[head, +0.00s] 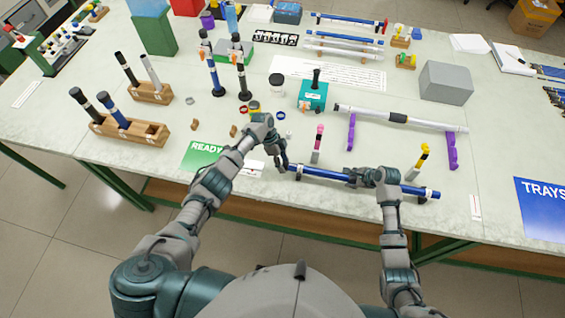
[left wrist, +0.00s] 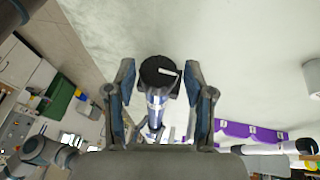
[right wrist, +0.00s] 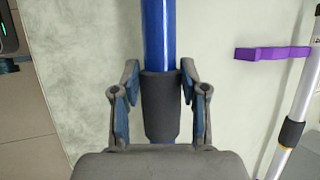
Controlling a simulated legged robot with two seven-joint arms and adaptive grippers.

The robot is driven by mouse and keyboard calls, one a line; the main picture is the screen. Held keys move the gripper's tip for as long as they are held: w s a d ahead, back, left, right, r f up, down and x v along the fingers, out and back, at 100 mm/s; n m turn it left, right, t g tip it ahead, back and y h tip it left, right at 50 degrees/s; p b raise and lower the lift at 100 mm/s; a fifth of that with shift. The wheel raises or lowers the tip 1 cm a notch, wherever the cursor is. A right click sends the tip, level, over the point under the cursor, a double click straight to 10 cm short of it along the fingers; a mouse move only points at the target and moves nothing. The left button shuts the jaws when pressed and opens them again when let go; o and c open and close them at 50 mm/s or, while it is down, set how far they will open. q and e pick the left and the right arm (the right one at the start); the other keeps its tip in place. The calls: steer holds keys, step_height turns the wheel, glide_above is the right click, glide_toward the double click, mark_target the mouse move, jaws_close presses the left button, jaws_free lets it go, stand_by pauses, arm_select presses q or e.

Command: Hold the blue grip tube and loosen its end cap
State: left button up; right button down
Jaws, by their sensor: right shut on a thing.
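The blue grip tube (head: 322,173) lies roughly level above the front of the table, its right end on a small dark support. My right gripper (head: 372,178) is shut on the tube at a dark sleeve; in the right wrist view the sleeve (right wrist: 161,108) sits between its fingers. My left gripper (head: 281,163) is at the tube's left end. In the left wrist view the black end cap (left wrist: 155,72), with a white mark, is between the left fingers, which stand open with a small gap on each side. In the head view the left gripper largely hides the cap.
A pink-topped post (head: 318,140) and a yellow-topped post (head: 421,160) stand just behind the tube. A long grey rod (head: 395,117) rests on purple supports (head: 351,132) farther back. The green READY mat (head: 203,155) lies left, and the blue TRAYS mat (head: 542,205) lies right.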

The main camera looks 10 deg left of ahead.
stand_by(0.3)
arm_select(q)
steer(key=v, duration=1.1)
steer(key=shift+w+a+r, duration=0.2)
steer(key=shift+a+r, duration=0.05)
steer(key=shift+r, duration=0.05)
steer(key=shift+s+f+m+t, duration=0.65)
steer(key=shift+s+t, duration=2.15)
steer(key=shift+s, duration=0.5)
steer(key=x, duration=1.1)
steer(key=shift+w+d+f, duration=0.1)
steer(key=shift+d, duration=0.2)
steer(key=c, duration=1.2)
